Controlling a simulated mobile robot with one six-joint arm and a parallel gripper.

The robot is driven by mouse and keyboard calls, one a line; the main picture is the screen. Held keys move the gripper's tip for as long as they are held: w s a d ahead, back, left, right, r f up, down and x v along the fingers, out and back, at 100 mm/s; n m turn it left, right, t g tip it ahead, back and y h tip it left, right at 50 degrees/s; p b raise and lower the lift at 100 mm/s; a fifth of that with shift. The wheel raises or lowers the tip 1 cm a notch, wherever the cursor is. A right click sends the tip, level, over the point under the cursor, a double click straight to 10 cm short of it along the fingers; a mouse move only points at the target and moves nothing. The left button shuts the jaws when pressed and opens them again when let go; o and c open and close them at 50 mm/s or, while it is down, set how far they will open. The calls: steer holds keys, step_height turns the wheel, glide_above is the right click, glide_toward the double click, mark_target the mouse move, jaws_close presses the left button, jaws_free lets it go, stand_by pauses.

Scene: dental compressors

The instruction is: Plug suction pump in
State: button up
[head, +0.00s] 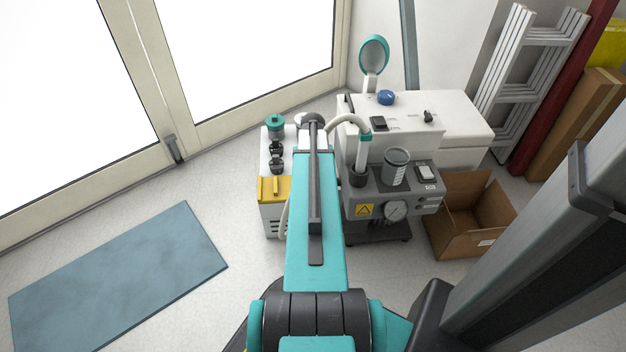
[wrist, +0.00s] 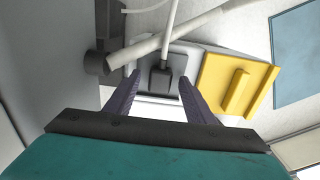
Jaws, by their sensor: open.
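In the wrist view, my gripper (wrist: 159,82) is open, with a dark finger on each side of a dark grey plug (wrist: 160,77). A thin white cable runs up from the plug. The plug lies against a grey plate (wrist: 178,60); I cannot tell whether it is seated in a socket, or whether the fingers touch it. In the head view, my arm hides the gripper and plug. A white unit (head: 271,220) with a yellow panel (head: 274,189) stands left of my arm, and a grey machine (head: 390,190) with a gauge stands right. Which one is the suction pump is unclear.
A pale hose (wrist: 165,42) crosses above the plug in the wrist view, and the yellow panel is close on the right. In the head view, an open cardboard box (head: 462,231) stands at right and a blue mat (head: 120,275) lies on clear floor at left.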

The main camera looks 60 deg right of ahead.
step_height(320, 180, up, 14)
steer(key=p, duration=0.4)
steer(key=shift+f+p, duration=0.2)
steer(key=shift+p, duration=0.1)
stand_by(0.4)
